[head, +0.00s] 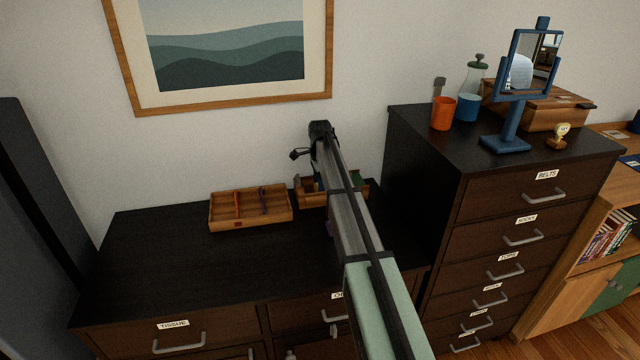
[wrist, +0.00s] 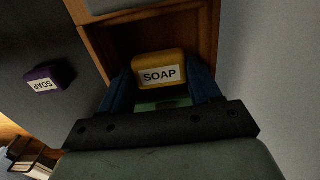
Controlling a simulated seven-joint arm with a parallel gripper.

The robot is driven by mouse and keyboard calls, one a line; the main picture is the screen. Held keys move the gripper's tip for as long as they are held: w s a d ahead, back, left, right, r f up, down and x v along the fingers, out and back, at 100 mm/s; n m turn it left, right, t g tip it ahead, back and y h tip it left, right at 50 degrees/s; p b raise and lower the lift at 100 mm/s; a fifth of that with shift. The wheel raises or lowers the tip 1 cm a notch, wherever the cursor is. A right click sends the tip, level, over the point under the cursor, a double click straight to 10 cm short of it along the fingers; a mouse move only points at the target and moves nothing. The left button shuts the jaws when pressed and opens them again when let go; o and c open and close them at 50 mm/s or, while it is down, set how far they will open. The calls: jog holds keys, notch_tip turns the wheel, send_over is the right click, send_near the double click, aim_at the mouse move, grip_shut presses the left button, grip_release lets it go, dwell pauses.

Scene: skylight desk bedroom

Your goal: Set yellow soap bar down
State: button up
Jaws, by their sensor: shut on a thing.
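The yellow soap bar (wrist: 160,70), with a white SOAP label, is between the blue fingers of my gripper (wrist: 162,88) in the wrist view. The gripper is shut on it. The bar is over or inside a wooden-walled compartment (wrist: 208,28); I cannot tell whether it touches the bottom. Something green (wrist: 163,104) shows just below the bar. In the head view my arm hides the bar and most of the gripper, which is at the small wooden box (head: 361,189) on the dark dresser.
A purple soap bar (wrist: 51,77) lies on the dark dresser top beside the box. A wooden tray (head: 250,219) with dividers and thin items stands to the left. The dresser top (head: 150,260) is clear at left and front. A taller dark cabinet (head: 440,170) rises at the right.

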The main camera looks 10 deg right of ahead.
jog(key=shift+f, duration=0.55)
jog(key=o, duration=0.8)
jog(key=shift+r, duration=0.1)
notch_tip(320, 180, up, 13)
dwell(0.5)
